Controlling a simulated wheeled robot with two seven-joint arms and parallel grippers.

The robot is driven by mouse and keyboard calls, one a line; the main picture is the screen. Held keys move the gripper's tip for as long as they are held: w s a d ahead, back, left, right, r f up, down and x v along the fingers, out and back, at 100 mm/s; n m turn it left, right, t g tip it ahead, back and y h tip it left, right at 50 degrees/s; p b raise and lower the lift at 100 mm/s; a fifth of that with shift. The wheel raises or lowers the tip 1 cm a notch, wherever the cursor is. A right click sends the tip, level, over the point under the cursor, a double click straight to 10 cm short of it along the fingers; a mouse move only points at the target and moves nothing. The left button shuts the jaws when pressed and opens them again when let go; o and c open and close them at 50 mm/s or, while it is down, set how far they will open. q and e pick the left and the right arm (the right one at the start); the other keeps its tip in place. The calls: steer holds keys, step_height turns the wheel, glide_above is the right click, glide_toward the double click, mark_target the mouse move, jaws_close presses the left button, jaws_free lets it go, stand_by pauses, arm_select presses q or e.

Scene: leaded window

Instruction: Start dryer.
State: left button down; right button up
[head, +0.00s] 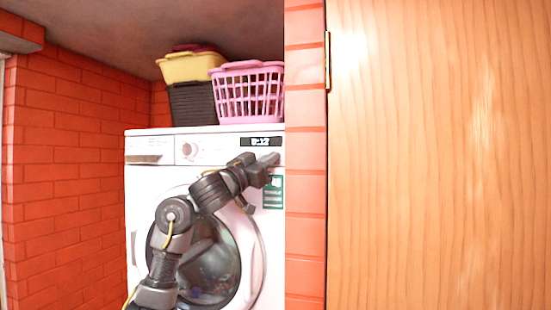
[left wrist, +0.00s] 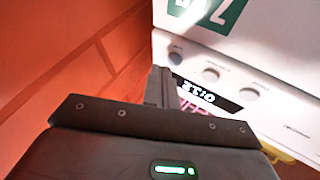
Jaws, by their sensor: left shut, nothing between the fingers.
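The white dryer (head: 160,176) stands in a brick alcove, with a round glass door (head: 215,262) that looks closed. A dial (head: 189,150) and a small lit display (head: 262,142) sit on its top panel. My left gripper (head: 270,160) is shut and empty, in front of the panel's right end just below the display. In the left wrist view its fingertips (left wrist: 160,75) are close to the panel, beside the display (left wrist: 195,91) and a row of round buttons (left wrist: 211,75). I cannot tell whether they touch. My right gripper is not in view.
A pink basket (head: 247,95) and a yellow basket (head: 191,67) on a dark one (head: 193,104) stand on top of the dryer. A brick wall edge (head: 305,200) is close to the gripper's right, beside a wooden door (head: 440,160).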

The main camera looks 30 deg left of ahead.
arm_select(q)
steer(key=shift+w, duration=0.1)
stand_by(0.6)
steer(key=shift+w+a, duration=0.15)
steer(key=shift+w, duration=0.2)
